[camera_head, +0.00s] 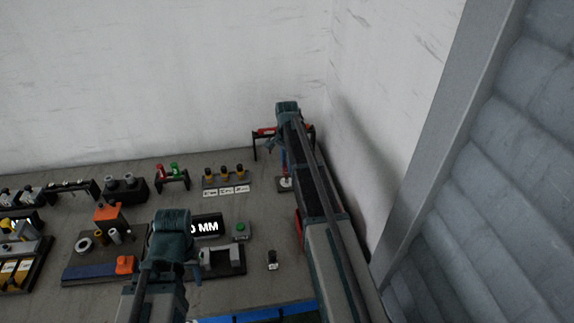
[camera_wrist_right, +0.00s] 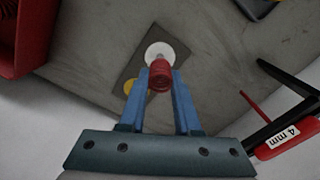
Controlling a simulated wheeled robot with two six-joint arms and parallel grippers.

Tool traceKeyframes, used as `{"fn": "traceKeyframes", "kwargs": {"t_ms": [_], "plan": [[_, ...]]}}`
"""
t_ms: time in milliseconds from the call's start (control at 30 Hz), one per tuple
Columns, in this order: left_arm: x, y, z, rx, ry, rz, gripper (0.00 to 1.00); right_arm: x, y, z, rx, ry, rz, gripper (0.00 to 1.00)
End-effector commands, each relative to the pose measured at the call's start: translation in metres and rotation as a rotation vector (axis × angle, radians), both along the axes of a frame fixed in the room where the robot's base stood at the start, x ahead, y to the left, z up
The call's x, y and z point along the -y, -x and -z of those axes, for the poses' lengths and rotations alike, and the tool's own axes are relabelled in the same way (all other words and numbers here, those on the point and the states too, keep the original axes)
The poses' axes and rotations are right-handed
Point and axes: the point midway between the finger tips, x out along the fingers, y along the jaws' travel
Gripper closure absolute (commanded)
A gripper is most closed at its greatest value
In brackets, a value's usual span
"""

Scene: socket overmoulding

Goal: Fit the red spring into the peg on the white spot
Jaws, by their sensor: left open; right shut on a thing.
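The red spring (camera_wrist_right: 159,76) is between the blue fingertips of my right gripper (camera_wrist_right: 160,88) in the right wrist view. My right gripper is shut on it. The spring is over the near part of the white spot (camera_wrist_right: 166,49), which lies on a dark grey plate. I cannot tell the gap between them, and no peg shows clearly. In the head view my right gripper (camera_head: 284,165) is above the white spot (camera_head: 286,183) at the back right. My left gripper (camera_head: 169,235) is open over the middle of the table, its fingers mostly hidden.
A black stand with a "4 MM" label (camera_wrist_right: 283,138) is right of my right gripper in the wrist view. A red bin (camera_wrist_right: 22,38) is at upper left. A yellow spot (camera_wrist_right: 128,87) is on the plate. Fixtures crowd the table's left; walls close the back and right.

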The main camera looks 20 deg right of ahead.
Motion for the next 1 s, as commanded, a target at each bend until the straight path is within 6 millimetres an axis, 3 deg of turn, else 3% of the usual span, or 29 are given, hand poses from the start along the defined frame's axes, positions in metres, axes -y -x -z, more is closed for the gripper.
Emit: {"fn": "traceKeyframes", "kwargs": {"t_ms": [1000], "plan": [[0.000, 0.000, 0.026, 0.000, 0.000, 0.000, 0.55, 0.000, 0.000, 0.025, 0.000, 0.000, 0.000, 1.00]]}}
